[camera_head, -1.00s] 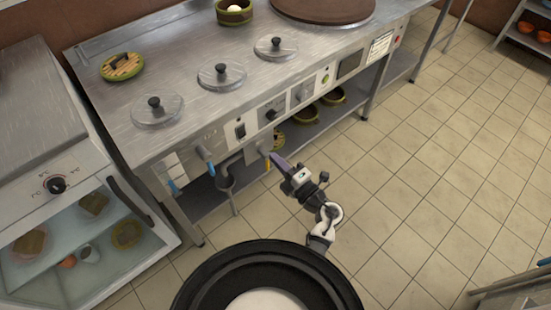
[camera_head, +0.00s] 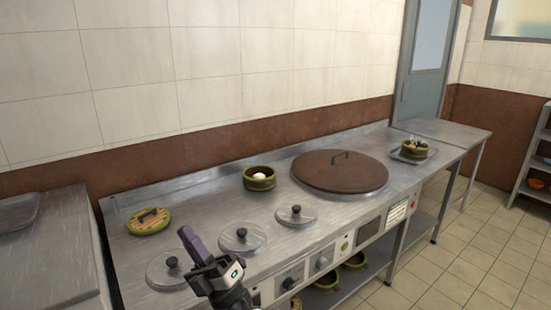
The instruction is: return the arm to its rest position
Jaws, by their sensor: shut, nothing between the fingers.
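My gripper (camera_head: 190,235) is at the lower left of the head view, pointing up and to the left. It appears in front of the steel counter (camera_head: 330,215), overlapping the front lids in the picture. Its fingers are together and hold nothing. My dark wrist shows below it, and the rest of the arm runs out of the bottom of the frame.
Three steel lids with black knobs, one of them the right lid (camera_head: 295,214), lie along the counter front. Tiled floor (camera_head: 480,240) is open at right.

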